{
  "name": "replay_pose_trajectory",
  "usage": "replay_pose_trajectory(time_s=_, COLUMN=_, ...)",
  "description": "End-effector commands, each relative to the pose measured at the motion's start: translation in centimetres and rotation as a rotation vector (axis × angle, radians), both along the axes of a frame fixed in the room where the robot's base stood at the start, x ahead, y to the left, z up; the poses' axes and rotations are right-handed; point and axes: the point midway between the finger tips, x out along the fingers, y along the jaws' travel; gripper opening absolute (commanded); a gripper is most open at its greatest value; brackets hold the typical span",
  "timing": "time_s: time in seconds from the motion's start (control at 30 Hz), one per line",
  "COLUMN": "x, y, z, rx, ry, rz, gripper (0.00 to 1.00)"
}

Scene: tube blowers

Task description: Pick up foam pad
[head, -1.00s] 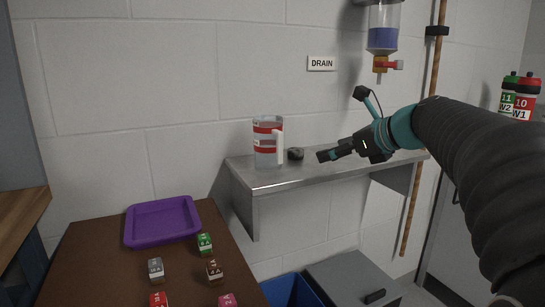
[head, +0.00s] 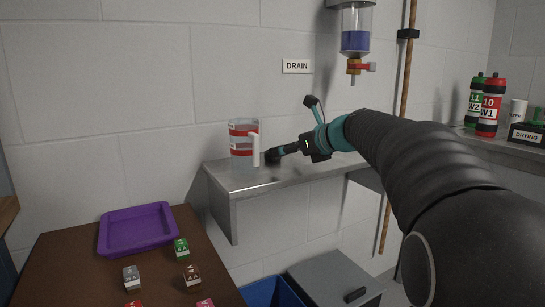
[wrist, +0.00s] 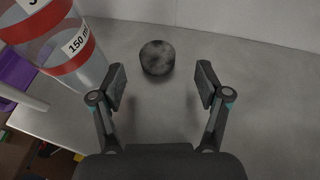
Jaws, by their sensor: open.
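The foam pad (wrist: 157,58) is a small dark, round, mottled piece on the metal shelf (wrist: 258,120). In the wrist view it lies ahead of my gripper (wrist: 160,80), roughly centred between the two fingers and just beyond their tips. My gripper is open, with nothing between the fingers. In the head view my gripper (head: 274,155) reaches in low over the shelf from the right, and its tip overlaps the pad, so the pad is mostly hidden there.
A clear pitcher (head: 242,150) with red bands stands on the shelf close to the left of my gripper. A purple tray (head: 137,250) and several small labelled blocks are on the brown table. A dispenser (head: 357,38) hangs above. Bottles (head: 489,107) stand at right.

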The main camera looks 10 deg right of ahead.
Motion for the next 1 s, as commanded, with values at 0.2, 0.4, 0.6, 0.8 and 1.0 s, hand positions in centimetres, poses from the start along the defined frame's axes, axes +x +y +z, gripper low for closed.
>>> replay_pose_trajectory(time_s=0.2, x=2.2, y=1.9, z=-1.2, rx=0.001, ry=0.003, rz=0.002, gripper=0.75)
replay_pose_trajectory(time_s=0.4, x=3.2, y=2.5, z=-1.6, rx=0.0, ry=0.0, rz=0.001, gripper=0.75)
replay_pose_trajectory(time_s=0.6, x=3.2, y=2.5, z=-1.6, rx=-0.001, ry=0.001, rz=0.0, gripper=0.6)
replay_pose_trajectory(time_s=0.8, x=3.2, y=2.5, z=-1.6, rx=0.0, ry=0.001, rz=0.001, gripper=0.32)
replay_pose_trajectory(time_s=1.0, x=3.2, y=2.5, z=-1.6, rx=0.0, ry=0.001, rz=0.001, gripper=0.28)
